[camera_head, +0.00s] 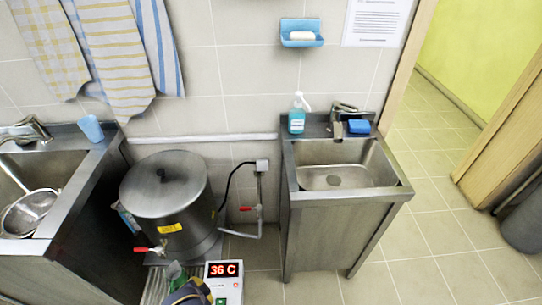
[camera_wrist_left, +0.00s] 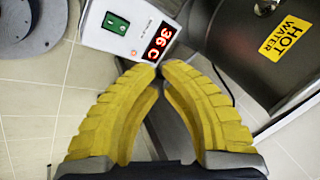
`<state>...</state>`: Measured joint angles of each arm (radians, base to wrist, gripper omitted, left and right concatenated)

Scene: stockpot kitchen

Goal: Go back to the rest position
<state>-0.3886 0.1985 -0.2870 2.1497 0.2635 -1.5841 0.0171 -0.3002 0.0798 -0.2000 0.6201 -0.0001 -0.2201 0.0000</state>
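My left gripper (camera_wrist_left: 159,70) shows in the left wrist view with its two yellow ribbed fingers bowed and their tips together. Nothing shows held between them. The tips lie in front of the edge of a white control box (camera_wrist_left: 113,38) with a red 36 C display and a green switch. In the head view a dark and yellow shape at the bottom edge, beside the control box (camera_head: 235,290), appears to be part of a gripper, but most of it is cut off. My right gripper cannot be made out in either view.
A lidded steel stockpot (camera_head: 190,232) with a red-handled tap stands behind the control box. Its yellow HOT WATER label (camera_wrist_left: 285,40) shows in the wrist view. A sink (camera_head: 340,225) is on the right, and another with a strainer (camera_head: 32,212) is on the left.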

